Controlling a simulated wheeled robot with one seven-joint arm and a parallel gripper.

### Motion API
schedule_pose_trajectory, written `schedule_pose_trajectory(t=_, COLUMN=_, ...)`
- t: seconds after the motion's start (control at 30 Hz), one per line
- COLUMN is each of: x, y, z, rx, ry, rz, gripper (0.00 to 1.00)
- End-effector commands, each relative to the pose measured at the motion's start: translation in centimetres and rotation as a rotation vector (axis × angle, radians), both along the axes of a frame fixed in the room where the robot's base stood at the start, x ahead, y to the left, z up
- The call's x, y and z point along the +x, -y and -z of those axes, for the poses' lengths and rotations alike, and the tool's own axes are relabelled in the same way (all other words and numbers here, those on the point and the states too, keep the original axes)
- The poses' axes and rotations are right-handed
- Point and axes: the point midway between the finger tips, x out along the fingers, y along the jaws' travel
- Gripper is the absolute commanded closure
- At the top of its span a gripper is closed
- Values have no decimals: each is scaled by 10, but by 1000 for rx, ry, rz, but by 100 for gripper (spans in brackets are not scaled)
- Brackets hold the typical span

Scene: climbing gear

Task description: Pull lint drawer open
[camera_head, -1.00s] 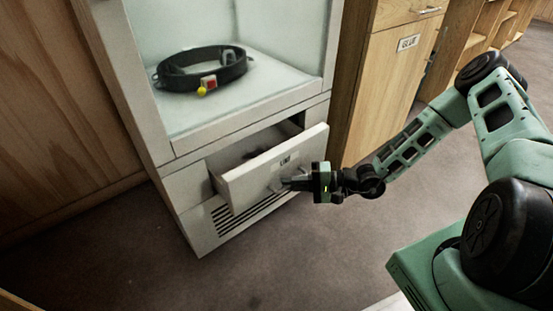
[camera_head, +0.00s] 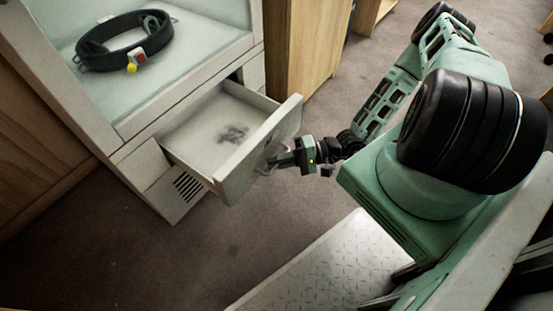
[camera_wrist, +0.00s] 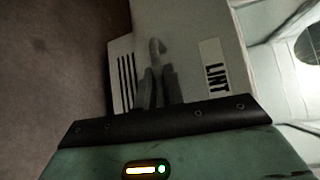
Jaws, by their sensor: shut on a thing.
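The lint drawer (camera_head: 262,148) is a pale box pulled well out of the white cabinet, with a dark grey clump of lint (camera_head: 234,133) on its floor. My gripper (camera_head: 275,161) is at the drawer's front, shut on its handle. In the wrist view the gripper's fingers (camera_wrist: 158,88) close around the handle (camera_wrist: 157,48), beside the "LINT" label (camera_wrist: 216,77) on the drawer front. The fingers hide part of the handle.
The white cabinet (camera_head: 150,122) has an open upper compartment holding a black belt (camera_head: 92,55) with a red and yellow buckle. A vent grille (camera_head: 187,185) sits below the drawer. A wooden cabinet (camera_head: 305,45) stands to the right. Carpet in front is clear.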

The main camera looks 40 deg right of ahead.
Motion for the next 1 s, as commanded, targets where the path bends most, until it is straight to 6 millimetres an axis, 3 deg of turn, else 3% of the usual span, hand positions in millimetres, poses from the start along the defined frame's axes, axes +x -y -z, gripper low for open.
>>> schedule_pose_trajectory(t=0.03, x=1, y=1, z=0, rx=-2, ry=1, rz=2, gripper=100)
schedule_pose_trajectory(t=0.1, x=1, y=1, z=0, rx=-2, ry=1, rz=2, gripper=74)
schedule_pose_trajectory(t=0.13, x=1, y=1, z=0, rx=-2, ry=1, rz=2, gripper=68)
schedule_pose_trajectory(t=0.63, x=-1, y=5, z=-1, rx=-2, ry=-1, rz=2, gripper=68)
schedule_pose_trajectory(t=0.77, x=-8, y=21, z=-5, rx=-5, ry=0, rz=4, gripper=68)
schedule_pose_trajectory(t=1.0, x=-32, y=70, z=-13, rx=-6, ry=1, rz=5, gripper=68)
